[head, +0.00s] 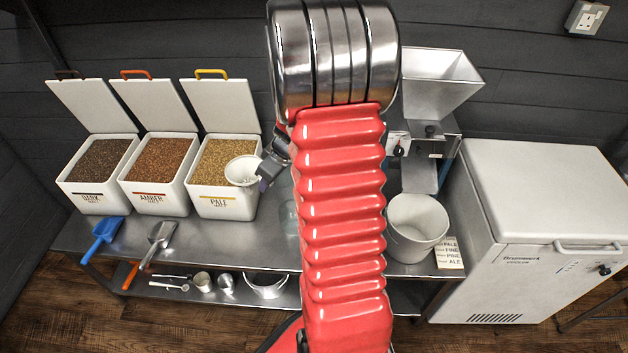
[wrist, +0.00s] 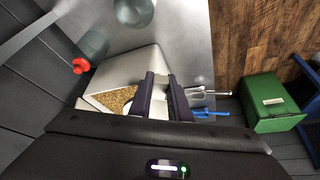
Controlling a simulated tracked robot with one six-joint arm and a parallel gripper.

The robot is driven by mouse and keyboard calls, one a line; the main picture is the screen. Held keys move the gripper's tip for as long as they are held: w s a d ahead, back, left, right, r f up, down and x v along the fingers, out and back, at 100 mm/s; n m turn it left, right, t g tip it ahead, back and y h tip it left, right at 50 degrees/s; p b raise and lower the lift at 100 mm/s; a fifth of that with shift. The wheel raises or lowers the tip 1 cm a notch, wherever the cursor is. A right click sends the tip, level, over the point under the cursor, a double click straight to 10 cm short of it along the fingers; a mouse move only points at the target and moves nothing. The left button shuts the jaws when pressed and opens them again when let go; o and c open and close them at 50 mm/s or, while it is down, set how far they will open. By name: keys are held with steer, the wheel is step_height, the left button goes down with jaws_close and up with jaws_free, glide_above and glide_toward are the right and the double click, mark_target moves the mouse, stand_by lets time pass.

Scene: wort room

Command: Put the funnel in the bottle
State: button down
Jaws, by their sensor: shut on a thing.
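The white funnel (head: 242,170) is held by my gripper (head: 264,171) above the front right corner of the pale malt bin in the head view. My gripper is shut on it near its right edge. In the wrist view the fingers (wrist: 161,80) point at the bin, and a white curved part of the funnel (wrist: 128,104) shows beside them. A clear glass shape (head: 286,212), perhaps the bottle, stands on the bench just left of my arm in the head view. My arm hides most of it, and its mouth is not visible.
The open pale malt bin (head: 222,201) stands with amber (head: 156,202) and dark (head: 95,200) bins to its left. A blue scoop (head: 104,235) and a metal scoop (head: 158,240) lie in front. A white bucket (head: 416,228) stands to the right, below the mill (head: 432,85).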

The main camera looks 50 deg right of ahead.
steer(key=s+d+f+n, duration=0.1)
steer(key=s+d+f, duration=0.1)
steer(key=s+d, duration=0.6)
steer(key=shift+s+d+f+y, duration=0.15)
steer(key=shift+d+y, duration=0.15)
steer(key=shift+d, duration=0.75)
steer(key=shift+f, duration=0.15)
step_height(320, 180, down, 9)
stand_by(1.0)
steer(key=c, duration=1.6)
jaws_free()
